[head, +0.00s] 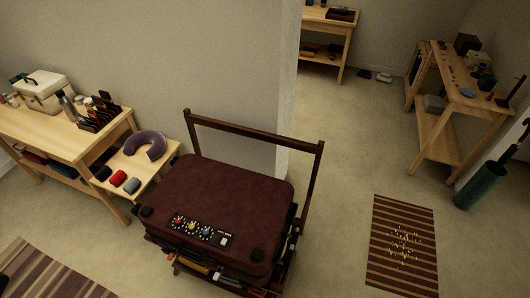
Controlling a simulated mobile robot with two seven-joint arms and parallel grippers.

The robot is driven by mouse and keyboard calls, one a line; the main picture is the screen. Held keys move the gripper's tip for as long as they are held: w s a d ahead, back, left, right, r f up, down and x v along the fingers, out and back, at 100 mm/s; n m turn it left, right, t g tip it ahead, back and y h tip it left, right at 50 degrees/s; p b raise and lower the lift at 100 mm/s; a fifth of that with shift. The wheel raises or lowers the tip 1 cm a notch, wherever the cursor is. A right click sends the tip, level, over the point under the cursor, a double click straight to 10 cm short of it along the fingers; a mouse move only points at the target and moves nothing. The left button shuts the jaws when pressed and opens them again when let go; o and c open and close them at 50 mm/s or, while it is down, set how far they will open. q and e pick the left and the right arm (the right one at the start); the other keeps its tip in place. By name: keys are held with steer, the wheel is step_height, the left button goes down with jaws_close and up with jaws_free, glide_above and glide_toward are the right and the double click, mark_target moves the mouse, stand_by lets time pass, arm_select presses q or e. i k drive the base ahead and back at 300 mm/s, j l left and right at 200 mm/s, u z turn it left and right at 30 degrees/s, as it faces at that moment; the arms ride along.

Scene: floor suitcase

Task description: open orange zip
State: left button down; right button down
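A dark maroon suitcase (222,205) lies flat on a dark wooden stand (258,133) in the lower middle of the head view. Its lid looks shut. Small round dials or badges in red, yellow and blue (190,224) sit near its front edge. Small coloured parts, some red and yellow-orange (195,268), show along the front below the lid. They are too small for me to tell which is the orange zip or whether it is open. Neither of my grippers is in view.
A striped mat (402,244) with scattered bits lies at right, near a green cylinder (481,186).

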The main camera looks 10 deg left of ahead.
mark_target(171, 255)
steer(key=k+j, duration=0.15)
steer(key=k, duration=0.25)
steer(key=l+u, duration=0.35)
steer(key=k+l+u, duration=0.15)
steer(key=l+u, duration=0.2)
steer(key=l, duration=0.15)
steer(key=k+l+u, duration=0.1)
steer(key=l+u, duration=0.2)
steer(key=i+j, duration=0.9)
steer(key=j, duration=0.15)
steer(key=k+l+u, duration=0.1)
steer(key=l+u, duration=0.15)
steer(key=l, duration=0.2)
steer(key=k+l+u, duration=0.25)
steer(key=l, duration=0.15)
steer(key=k, duration=0.95)
